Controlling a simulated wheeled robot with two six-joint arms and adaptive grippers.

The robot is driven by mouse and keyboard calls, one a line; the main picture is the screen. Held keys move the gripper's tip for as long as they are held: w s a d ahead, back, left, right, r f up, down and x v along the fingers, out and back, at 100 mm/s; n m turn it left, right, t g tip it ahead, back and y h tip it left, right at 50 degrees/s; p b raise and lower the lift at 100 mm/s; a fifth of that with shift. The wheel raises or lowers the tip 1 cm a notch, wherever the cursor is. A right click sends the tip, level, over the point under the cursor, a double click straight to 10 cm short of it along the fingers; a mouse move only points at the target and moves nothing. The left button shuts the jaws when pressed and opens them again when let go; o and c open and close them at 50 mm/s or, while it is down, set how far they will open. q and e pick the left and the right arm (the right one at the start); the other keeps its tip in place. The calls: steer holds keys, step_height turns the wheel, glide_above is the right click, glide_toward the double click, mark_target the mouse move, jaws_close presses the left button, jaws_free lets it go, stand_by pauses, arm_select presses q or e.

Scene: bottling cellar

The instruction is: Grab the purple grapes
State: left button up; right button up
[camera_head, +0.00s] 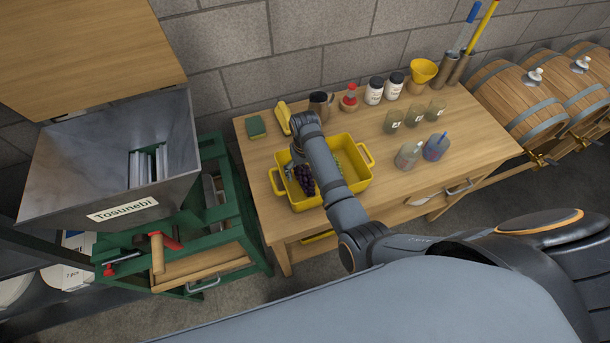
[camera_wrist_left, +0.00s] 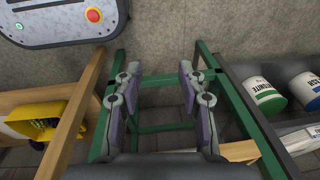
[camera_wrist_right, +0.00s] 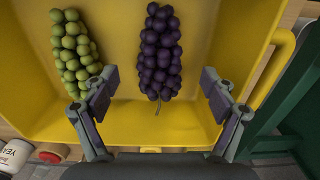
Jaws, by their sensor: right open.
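The purple grapes (camera_wrist_right: 160,55) lie in the yellow crate (camera_wrist_right: 130,125), near the middle of the right wrist view. Their stem points toward my right gripper (camera_wrist_right: 160,80), whose two fingers are apart with nothing between them. The fingertips stand either side of the bunch's stem end in that view; I cannot tell the height gap. In the head view the purple grapes (camera_head: 304,182) show beside my right arm, which hides part of the crate (camera_head: 300,205). My left gripper (camera_wrist_left: 159,70) is open and empty in the left wrist view, outside the head view.
Green grapes (camera_wrist_right: 75,48) lie left of the purple ones in the same crate. On the wooden table (camera_head: 410,170) are a green sponge (camera_head: 256,127), glass jars and bottles. A grey hopper on a green frame (camera_head: 240,215) stands left of the table. Barrels (camera_head: 515,98) stand at right.

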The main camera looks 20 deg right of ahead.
step_height(320, 180, down, 2)
steer(key=shift+f, duration=0.1)
steer(key=c, duration=0.9)
arm_select(q)
steer(key=shift+s, duration=1.05)
arm_select(e)
steer(key=shift+c, duration=0.2)
arm_select(q)
steer(key=shift+s+r, duration=0.1)
steer(key=shift+r, duration=0.05)
arm_select(e)
steer(key=shift+r, duration=0.2)
